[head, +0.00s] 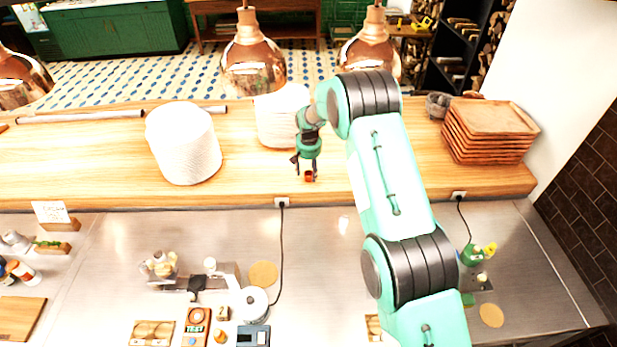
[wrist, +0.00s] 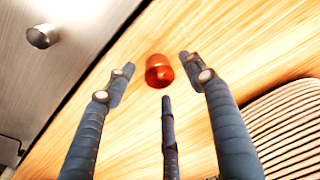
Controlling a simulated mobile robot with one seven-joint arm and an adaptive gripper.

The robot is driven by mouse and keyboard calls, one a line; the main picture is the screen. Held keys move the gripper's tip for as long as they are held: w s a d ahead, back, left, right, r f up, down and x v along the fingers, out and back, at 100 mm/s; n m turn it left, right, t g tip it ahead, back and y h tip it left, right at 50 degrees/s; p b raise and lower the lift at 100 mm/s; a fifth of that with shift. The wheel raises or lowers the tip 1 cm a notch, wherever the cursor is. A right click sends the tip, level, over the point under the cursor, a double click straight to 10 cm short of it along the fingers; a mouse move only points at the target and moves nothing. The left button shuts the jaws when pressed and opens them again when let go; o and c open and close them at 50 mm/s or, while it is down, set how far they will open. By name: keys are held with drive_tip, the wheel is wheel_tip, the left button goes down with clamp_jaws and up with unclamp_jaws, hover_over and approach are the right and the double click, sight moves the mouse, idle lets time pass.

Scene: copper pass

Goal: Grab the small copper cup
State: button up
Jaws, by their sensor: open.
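The small copper cup (wrist: 159,71) stands on the wooden counter, near the top middle of the wrist view. In the head view the cup (head: 309,176) is a small copper-brown spot just below my gripper (head: 304,172), near the front edge of the wooden shelf. In the wrist view my gripper (wrist: 156,72) is open, its blue-grey fingers spread around the cup with gaps visible on both sides. A third finger points up from below towards the cup. I cannot tell how high the fingertips are above the wood.
Stacked white plates (head: 184,145) stand on the wooden counter (head: 70,165), with another white stack (head: 280,118) right behind my gripper. Wooden trays (head: 490,130) are piled at the right. Copper lamps (head: 253,65) hang above. A steel worktop (head: 330,250) lies lower in front.

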drive_tip(key=shift+w+f, duration=0.15)
drive_tip(key=shift+f, duration=1.15)
drive_tip(key=c, duration=1.1)
